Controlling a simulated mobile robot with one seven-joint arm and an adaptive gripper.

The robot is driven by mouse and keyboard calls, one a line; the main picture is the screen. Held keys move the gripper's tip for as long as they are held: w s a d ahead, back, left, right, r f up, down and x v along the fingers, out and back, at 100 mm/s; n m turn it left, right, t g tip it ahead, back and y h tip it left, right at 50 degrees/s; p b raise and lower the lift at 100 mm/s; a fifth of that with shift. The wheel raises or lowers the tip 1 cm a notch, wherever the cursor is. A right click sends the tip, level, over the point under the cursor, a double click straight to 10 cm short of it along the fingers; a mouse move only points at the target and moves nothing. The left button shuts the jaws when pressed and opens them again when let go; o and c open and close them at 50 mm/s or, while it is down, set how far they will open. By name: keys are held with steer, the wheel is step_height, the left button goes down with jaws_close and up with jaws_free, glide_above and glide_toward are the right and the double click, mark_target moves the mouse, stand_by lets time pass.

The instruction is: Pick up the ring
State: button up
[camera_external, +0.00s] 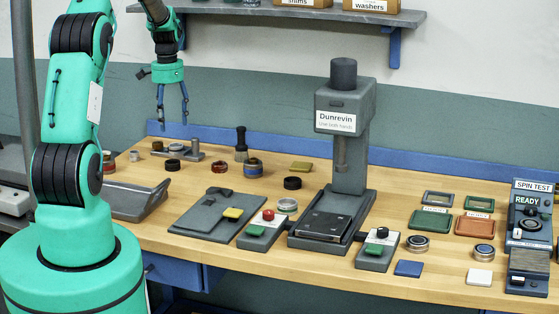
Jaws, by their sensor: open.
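Several ring-shaped parts lie on the wooden bench, and I cannot tell which one is the task's ring. A black ring (172,165) and a smaller dark ring (157,146) lie at the back left. A dark red ring (219,167), a blue-and-brown ring (253,166) and a black ring (292,183) lie further right. A silver ring (287,204) lies left of the press. My gripper (172,121) hangs above the back left of the bench, fingers pointing down. It is open and empty, clear of the rings.
The grey Dunrevin press (345,130) stands tall at mid-bench. A dark upright tool (241,143) stands behind the rings. A grey angled tray (140,203) is at the left. The spin test unit (530,225) is at the right. A shelf (270,15) overhangs the back.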

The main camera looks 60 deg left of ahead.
steer(key=shift+f, duration=0.1)
glide_above(172, 160)
steer(key=d, duration=0.2)
steer(key=shift+s+f+b, duration=0.15)
steer(key=shift+f+b, duration=0.05)
steer(key=shift+f, duration=1.9)
steer(key=shift+s+f+b, duration=0.15)
steer(key=shift+f, duration=1.95)
steer(key=shift+w+f+b, duration=0.1)
steer(key=shift+f+b, duration=0.25)
steer(key=shift+f, duration=2.3)
steer(key=shift+c, duration=0.2)
steer(key=c, duration=1.3)
